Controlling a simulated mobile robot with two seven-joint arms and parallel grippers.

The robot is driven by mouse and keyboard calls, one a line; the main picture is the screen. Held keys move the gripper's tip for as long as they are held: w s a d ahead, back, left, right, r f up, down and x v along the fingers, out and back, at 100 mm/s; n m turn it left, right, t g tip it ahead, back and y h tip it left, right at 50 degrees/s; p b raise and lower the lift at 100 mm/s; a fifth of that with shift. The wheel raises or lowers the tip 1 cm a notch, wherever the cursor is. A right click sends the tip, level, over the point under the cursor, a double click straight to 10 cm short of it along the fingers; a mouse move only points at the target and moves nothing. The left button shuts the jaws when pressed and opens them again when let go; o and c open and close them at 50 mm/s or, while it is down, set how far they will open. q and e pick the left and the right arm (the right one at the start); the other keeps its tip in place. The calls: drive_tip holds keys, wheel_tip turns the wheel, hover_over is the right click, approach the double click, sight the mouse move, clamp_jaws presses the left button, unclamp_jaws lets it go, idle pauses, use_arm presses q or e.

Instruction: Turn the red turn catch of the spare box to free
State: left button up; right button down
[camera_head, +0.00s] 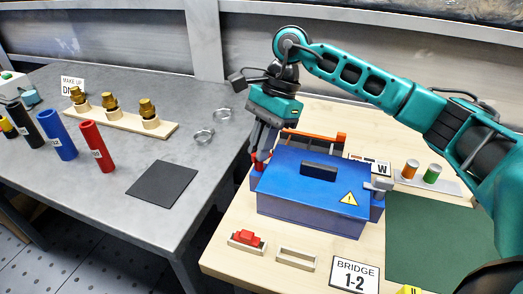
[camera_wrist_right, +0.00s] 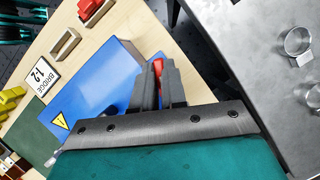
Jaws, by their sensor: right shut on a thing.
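The blue spare box (camera_head: 310,190) stands closed on the wooden table, with a dark handle on its lid and a yellow warning sign. The red turn catch (camera_head: 257,168) is on the box's left end, partly hidden by my fingers. My right gripper (camera_head: 262,150) reaches down from above at that end and is shut on the red catch. In the right wrist view the red catch (camera_wrist_right: 158,66) shows between the dark fingers, beside the blue box (camera_wrist_right: 95,85). A grey catch (camera_head: 380,184) is on the box's right end. My left gripper is not in view.
A red block (camera_head: 248,238) in a holder and an empty frame (camera_head: 296,258) lie in front of the box, near the "BRIDGE 1-2" sign (camera_head: 355,276). An orange rack (camera_head: 325,139) is behind it. A green mat (camera_head: 430,240) lies right. The grey bench (camera_head: 120,200) stands left.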

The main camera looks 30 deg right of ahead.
drive_tip(key=shift+w+f+n+g+b, duration=0.1)
drive_tip(key=shift+n+g+b, duration=0.3)
drive_tip(key=shift+n, duration=0.5)
drive_tip(key=n+g+h+b, duration=0.1)
drive_tip(key=n, duration=0.2)
drive_tip(key=shift+b, duration=0.3)
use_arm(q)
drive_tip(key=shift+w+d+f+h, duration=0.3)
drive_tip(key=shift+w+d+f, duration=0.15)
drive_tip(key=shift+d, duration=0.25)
use_arm(e)
drive_tip(key=shift+a+n, duration=0.1)
drive_tip(key=shift+n, duration=0.3)
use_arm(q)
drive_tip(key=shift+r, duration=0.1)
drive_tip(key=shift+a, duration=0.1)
use_arm(e)
drive_tip(key=c, duration=1.2)
unclamp_jaws()
